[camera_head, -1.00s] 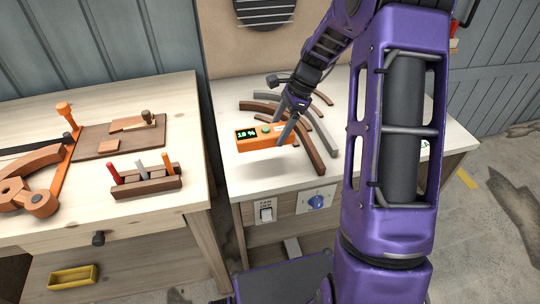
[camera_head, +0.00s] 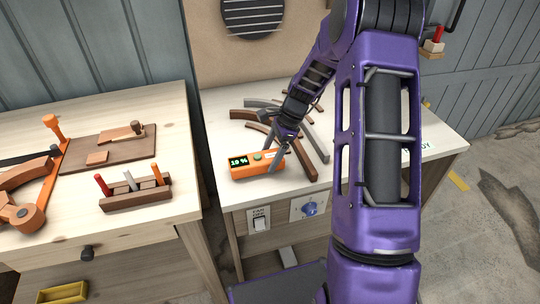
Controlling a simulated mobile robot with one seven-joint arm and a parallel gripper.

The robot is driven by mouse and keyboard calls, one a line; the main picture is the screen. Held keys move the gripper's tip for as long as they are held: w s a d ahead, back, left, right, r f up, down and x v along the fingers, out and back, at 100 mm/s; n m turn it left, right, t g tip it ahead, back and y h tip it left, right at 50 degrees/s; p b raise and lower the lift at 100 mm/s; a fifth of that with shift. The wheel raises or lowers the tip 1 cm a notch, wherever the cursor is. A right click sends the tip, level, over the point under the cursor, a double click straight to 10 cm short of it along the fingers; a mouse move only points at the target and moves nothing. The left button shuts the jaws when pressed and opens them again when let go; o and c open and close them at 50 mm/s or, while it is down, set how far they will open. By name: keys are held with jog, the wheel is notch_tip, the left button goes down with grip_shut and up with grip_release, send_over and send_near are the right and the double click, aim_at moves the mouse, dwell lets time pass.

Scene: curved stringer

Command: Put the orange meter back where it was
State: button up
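The orange meter (camera_head: 243,170) has a dark display with green digits, a green button and a pale label. It is at the front left of the right-hand workbench (camera_head: 238,200), low over or on its top; I cannot tell whether it touches. My gripper (camera_head: 275,163) comes down from above with its fingers on either side of the meter's right part and appears shut on it. The far finger is partly hidden by the meter and the near finger.
Curved wood and grey strips (camera_head: 300,140) lie just behind and right of the meter. A switch (camera_head: 259,219) and a blue knob (camera_head: 309,209) are on the bench front. The left bench (camera_head: 120,225) holds a tool rack (camera_head: 135,194) and a wooden board (camera_head: 105,148), across a gap.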

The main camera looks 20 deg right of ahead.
jog(key=shift+o, duration=1)
jog(key=shift+r, duration=0.1)
jog(key=p+v, duration=0.1)
jog(key=v, duration=1.1)
jog(key=shift+r+p, duration=0.1)
jog(key=shift+p, duration=0.2)
